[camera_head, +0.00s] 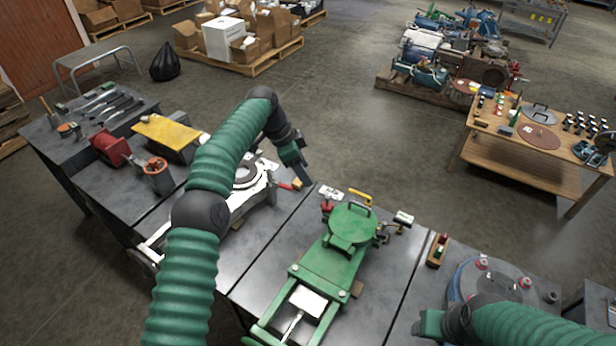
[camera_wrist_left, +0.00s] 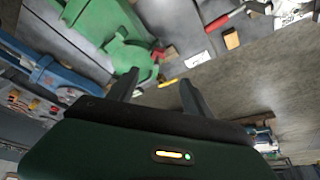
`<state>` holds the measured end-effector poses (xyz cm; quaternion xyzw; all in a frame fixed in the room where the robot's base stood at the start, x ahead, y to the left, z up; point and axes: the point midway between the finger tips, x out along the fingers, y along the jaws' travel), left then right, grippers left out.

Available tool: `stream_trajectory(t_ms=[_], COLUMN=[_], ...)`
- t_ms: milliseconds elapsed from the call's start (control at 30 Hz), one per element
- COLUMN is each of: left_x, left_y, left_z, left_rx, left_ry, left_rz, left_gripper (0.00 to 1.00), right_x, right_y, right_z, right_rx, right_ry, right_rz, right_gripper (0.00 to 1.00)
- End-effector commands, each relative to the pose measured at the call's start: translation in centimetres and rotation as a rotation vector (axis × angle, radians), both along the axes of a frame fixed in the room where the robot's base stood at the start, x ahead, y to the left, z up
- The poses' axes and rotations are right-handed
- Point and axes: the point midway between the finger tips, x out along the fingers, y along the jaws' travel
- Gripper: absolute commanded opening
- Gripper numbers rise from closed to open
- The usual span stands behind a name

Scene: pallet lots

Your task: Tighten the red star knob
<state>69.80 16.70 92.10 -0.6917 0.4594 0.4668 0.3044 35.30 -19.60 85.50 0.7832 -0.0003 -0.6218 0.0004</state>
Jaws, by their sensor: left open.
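A small red part (camera_head: 327,206), which looks like the star knob, sits at the left rear side of the green machine (camera_head: 322,262) on the middle bench. Its star shape is too small to make out. In the left wrist view a red part (camera_wrist_left: 158,54) shows beside the green machine (camera_wrist_left: 100,25), beyond my fingertips. My left gripper (camera_head: 305,180) hangs up and left of the red part, apart from it. In the left wrist view my left gripper (camera_wrist_left: 158,85) is open, with nothing between its fingers. My right gripper (camera_head: 428,325) is at the lower right; its jaws are not clear.
A yellow piece (camera_head: 360,197) and white cards lie behind the green machine. A red-handled tool (camera_head: 290,185) lies by the white fixture (camera_head: 250,190). A blue round machine (camera_head: 460,280) stands at right. A wooden table (camera_head: 500,150) stands beyond open floor.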

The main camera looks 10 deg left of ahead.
Motion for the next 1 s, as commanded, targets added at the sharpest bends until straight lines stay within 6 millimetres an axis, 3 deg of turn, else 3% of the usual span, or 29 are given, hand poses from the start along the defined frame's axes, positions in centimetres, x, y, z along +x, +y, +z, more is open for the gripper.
stream_trajectory(t_ms=[200,400,600,767,867,1000], left_x=[-0.9,-2.5,-4.1,-4.5,-4.2,-3.2], left_y=[-5.1,-7.7,-7.6,-7.4,-7.3,-7.3], left_z=[-0.5,-0.6,0.0,0.1,-0.8,-3.6], left_rx=[0.099,0.125,0.048,0.006,0.005,0.007], left_ry=[0.050,0.035,-0.001,-0.008,-0.006,-0.003], left_rz=[0.291,0.735,1.112,1.228,1.236,1.234], left_gripper=[0.58,0.58,0.58,0.58,0.58,0.58], right_x=[0.0,0.0,0.0,0.0,0.0,0.0], right_y=[0.0,0.0,0.0,0.0,0.0,0.0], right_z=[-0.7,-1.4,-1.9,-1.9,-2.1,-2.4], right_rx=[0.000,0.000,0.000,0.000,0.000,0.000], right_ry=[0.000,0.000,0.000,0.000,0.000,0.000], right_rz=[0.000,0.000,0.000,0.000,0.000,0.000], right_gripper=[0.58,0.58,0.58,0.58,0.58,0.58])
